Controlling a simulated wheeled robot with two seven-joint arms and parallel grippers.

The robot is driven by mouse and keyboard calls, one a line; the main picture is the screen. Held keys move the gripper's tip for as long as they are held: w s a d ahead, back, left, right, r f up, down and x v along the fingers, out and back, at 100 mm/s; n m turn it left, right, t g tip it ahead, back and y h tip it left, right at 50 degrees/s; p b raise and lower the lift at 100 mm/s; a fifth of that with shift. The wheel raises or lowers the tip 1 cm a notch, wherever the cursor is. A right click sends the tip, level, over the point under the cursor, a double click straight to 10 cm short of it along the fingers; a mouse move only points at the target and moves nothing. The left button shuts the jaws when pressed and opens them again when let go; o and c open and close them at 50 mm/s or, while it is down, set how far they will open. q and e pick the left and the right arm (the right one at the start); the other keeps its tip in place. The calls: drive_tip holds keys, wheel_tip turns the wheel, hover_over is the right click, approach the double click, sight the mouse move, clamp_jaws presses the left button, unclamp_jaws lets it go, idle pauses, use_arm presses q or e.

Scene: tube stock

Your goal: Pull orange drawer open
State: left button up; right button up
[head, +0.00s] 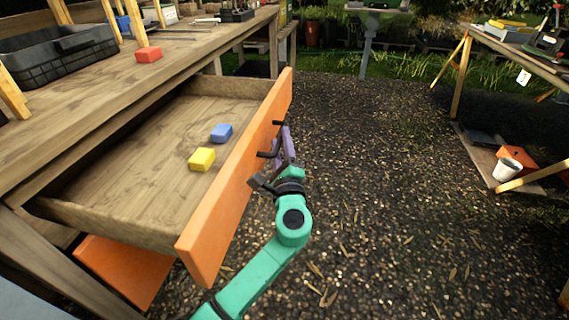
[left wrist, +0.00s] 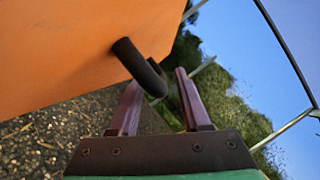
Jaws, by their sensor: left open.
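The orange drawer front (head: 238,185) stands well out from the wooden workbench, so the drawer is open and its wooden floor (head: 150,165) shows. The drawer front also fills the upper left of the left wrist view (left wrist: 60,50). A black handle (head: 267,154) sticks out from its outer face. My left gripper (head: 284,148) is at the handle, with its purple fingers open. In the left wrist view, the dark handle (left wrist: 138,66) reaches between the two spread fingers (left wrist: 157,92); I cannot tell if they touch it. My right gripper is out of view.
A blue block (head: 221,133) and a yellow block (head: 202,159) lie in the drawer. A red block (head: 148,54) and a black crate (head: 60,55) sit on the workbench. A lower orange panel (head: 122,268) shows below.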

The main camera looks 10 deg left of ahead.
use_arm(q)
drive_tip(key=v, duration=1.3)
drive_tip(key=shift+s, duration=0.15)
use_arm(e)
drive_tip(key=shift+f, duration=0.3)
use_arm(q)
drive_tip(key=shift+f, duration=0.1)
